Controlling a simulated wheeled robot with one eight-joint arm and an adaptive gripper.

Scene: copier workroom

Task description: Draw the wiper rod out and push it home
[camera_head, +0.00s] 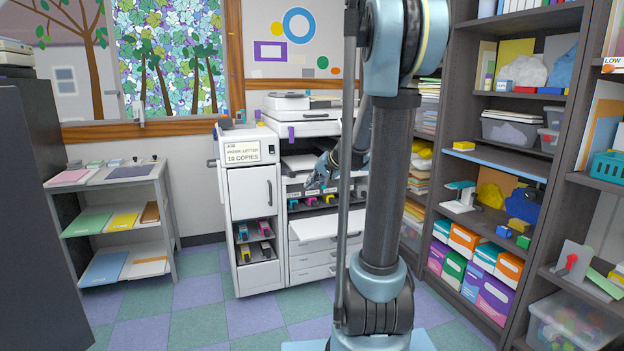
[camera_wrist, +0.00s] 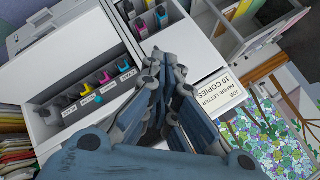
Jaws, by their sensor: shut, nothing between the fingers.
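The copier (camera_head: 257,190) stands against the back wall with its front bay open. In the wrist view the bay (camera_wrist: 40,120) shows a row of coloured parts, with a small round cyan knob (camera_wrist: 99,99) below them. I cannot tell whether this knob is the end of the wiper rod; no rod shaft is clearly visible. My gripper (camera_head: 322,175) is in front of the open bay in the head view. In the wrist view my gripper (camera_wrist: 167,62) is shut and empty, apart from the cyan knob. My arm hides part of the copier's right side.
A pulled-out tray (camera_head: 325,228) juts from the copier below the bay. A side unit with a copies sign (camera_head: 250,152) stands at its left. A low shelf (camera_head: 115,215) is farther left. Tall loaded shelves (camera_head: 490,120) line the right. The tiled floor in front is clear.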

